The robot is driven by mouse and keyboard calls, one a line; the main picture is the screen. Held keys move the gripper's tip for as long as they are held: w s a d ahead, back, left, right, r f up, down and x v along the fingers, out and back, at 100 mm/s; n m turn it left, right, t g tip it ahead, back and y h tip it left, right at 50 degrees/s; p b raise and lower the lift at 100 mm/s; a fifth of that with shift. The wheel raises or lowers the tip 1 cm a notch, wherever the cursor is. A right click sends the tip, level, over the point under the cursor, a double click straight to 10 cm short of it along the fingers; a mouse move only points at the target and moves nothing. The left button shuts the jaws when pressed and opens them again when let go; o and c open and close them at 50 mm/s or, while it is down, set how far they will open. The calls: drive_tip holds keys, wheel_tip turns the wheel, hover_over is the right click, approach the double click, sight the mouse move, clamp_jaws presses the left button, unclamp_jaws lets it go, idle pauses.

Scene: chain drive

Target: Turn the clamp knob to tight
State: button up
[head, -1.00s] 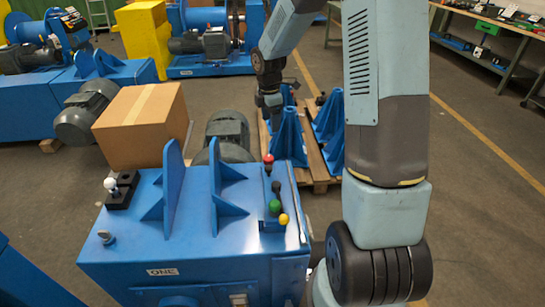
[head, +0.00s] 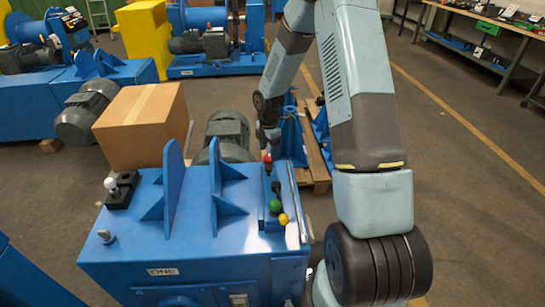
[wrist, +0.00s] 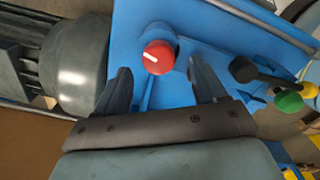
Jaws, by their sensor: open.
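A round red knob (head: 267,158) with a white mark on its face sits on the blue machine labelled ONE (head: 110,265), at the far end of its row of controls. In the wrist view the red knob (wrist: 158,57) is just beyond and between my two fingers. My gripper (wrist: 163,80) is open and empty, with a finger on either side of the knob's line and apart from it. In the head view my gripper (head: 268,140) is just above and behind the red knob. No label for tight is readable.
Beside the red knob are a black lever (wrist: 243,69), a green knob (wrist: 289,101) and a yellow knob (head: 283,219). A grey motor (head: 228,130) and a cardboard box (head: 142,125) stand close behind. A white-topped knob (head: 110,184) is at the machine's left.

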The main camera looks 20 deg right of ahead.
sight(269, 157)
drive_tip(key=shift+f, duration=2.1)
